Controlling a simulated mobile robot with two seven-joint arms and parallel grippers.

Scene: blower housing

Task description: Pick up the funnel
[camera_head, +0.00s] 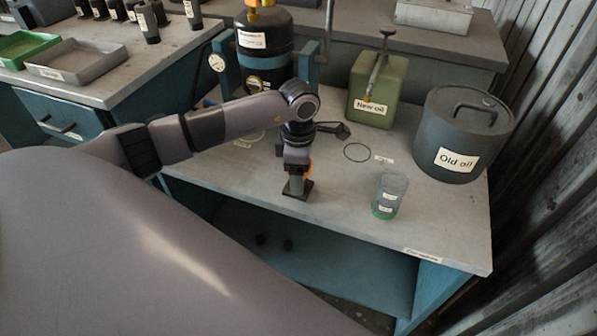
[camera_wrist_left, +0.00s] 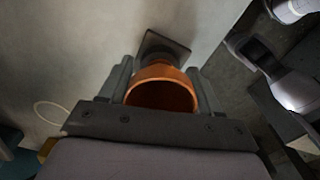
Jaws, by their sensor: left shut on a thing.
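The orange funnel (camera_wrist_left: 162,90) shows in the left wrist view with its wide mouth facing the camera. A small part of it (camera_head: 309,171) shows in the head view beside the fingers. My left gripper (camera_head: 296,168) points down over the front of the workbench and is shut on the funnel, with one finger on each side of it in the left wrist view. A dark square plate (camera_head: 298,189) lies just below the funnel; it also shows in the left wrist view (camera_wrist_left: 163,46). I cannot tell whether funnel and plate touch. My right gripper is not in view.
On the workbench (camera_head: 335,220) stand a clear cup with green liquid (camera_head: 389,197), a green "New oil" can (camera_head: 377,92) and a dark "Old oil" pot (camera_head: 462,135). A black tank (camera_head: 264,45) stands behind my left arm. The bench is clear between gripper and cup.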

